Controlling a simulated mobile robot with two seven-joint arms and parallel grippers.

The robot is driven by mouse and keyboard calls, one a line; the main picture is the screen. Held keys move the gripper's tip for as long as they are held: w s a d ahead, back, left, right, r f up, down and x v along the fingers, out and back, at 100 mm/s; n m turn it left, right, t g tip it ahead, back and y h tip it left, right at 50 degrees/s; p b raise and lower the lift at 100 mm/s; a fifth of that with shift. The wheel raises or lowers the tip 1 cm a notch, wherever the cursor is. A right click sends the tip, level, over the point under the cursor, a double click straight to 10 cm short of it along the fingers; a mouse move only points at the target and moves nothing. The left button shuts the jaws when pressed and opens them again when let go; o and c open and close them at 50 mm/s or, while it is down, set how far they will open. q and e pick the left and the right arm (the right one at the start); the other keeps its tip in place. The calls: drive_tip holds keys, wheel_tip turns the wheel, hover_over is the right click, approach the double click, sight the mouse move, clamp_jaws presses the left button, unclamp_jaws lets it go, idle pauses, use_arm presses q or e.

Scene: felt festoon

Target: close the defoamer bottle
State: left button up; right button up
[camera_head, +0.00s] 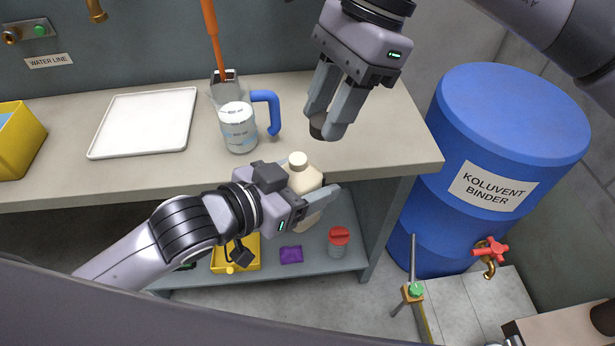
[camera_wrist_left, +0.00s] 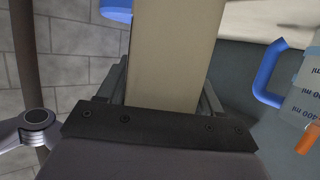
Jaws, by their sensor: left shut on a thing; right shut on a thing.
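The cream defoamer bottle (camera_head: 303,180) is in my left gripper (camera_head: 312,203), in front of the counter's front edge. It looks nearly upright, with its pale neck uppermost. The left wrist view shows its beige side (camera_wrist_left: 175,60) filling the space between the fingers. My right gripper (camera_head: 330,122) points down above the counter's right part, shut on a small dark round piece that looks like a cap (camera_head: 317,127). This piece is above and right of the bottle's neck and apart from it. The bottle's lower part is partly hidden by my left gripper.
A white tray (camera_head: 145,122) lies left. A red-lidded jar (camera_head: 339,238) is on the lower shelf. A blue drum (camera_head: 500,120) stands right.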

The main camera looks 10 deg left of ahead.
sight(303, 157)
drive_tip(key=shift+s+a+r+m+t, duration=0.1)
drive_tip(key=shift+s+a+r+m, duration=0.2)
drive_tip(key=shift+a, duration=0.2)
drive_tip(key=shift+s+a+r+m+t, duration=0.1)
drive_tip(key=shift+s+a+r+m, duration=0.15)
drive_tip(key=shift+a+r, duration=0.2)
drive_tip(key=shift+s+a+r+m+t, duration=0.1)
drive_tip(key=shift+s+a+r+m, duration=0.15)
drive_tip(key=shift+a, duration=0.3)
drive_tip(key=shift+f, duration=0.1)
drive_tip(key=shift+f, duration=1.85)
drive_tip(key=shift+f, duration=0.9)
drive_tip(key=shift+f, duration=0.55)
drive_tip(key=o, duration=1)
